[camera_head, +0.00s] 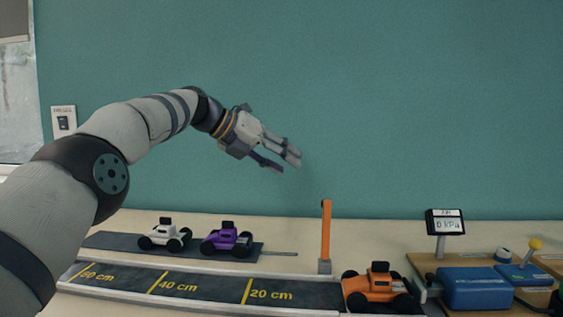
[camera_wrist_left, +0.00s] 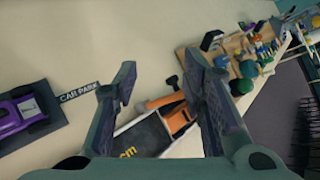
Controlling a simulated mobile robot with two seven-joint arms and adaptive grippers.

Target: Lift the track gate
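The track gate (camera_head: 326,230) is an orange bar standing upright on a small grey base at the track's far edge, beside an orange car (camera_head: 378,286). In the left wrist view the orange bar (camera_wrist_left: 162,101) shows between my fingers in the picture, next to the car. My left gripper (camera_head: 280,158) is up in the air, left of and higher than the gate, apart from it. In the left wrist view my left gripper (camera_wrist_left: 162,66) has its fingers spread with nothing held. My right gripper is not in view.
The dark track (camera_head: 210,287) with yellow distance marks runs along the front. A white car (camera_head: 165,235) and a purple car (camera_head: 227,240) stand on a dark strip behind it. A blue pump unit (camera_head: 475,288) and a pressure display (camera_head: 445,222) stand at the right.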

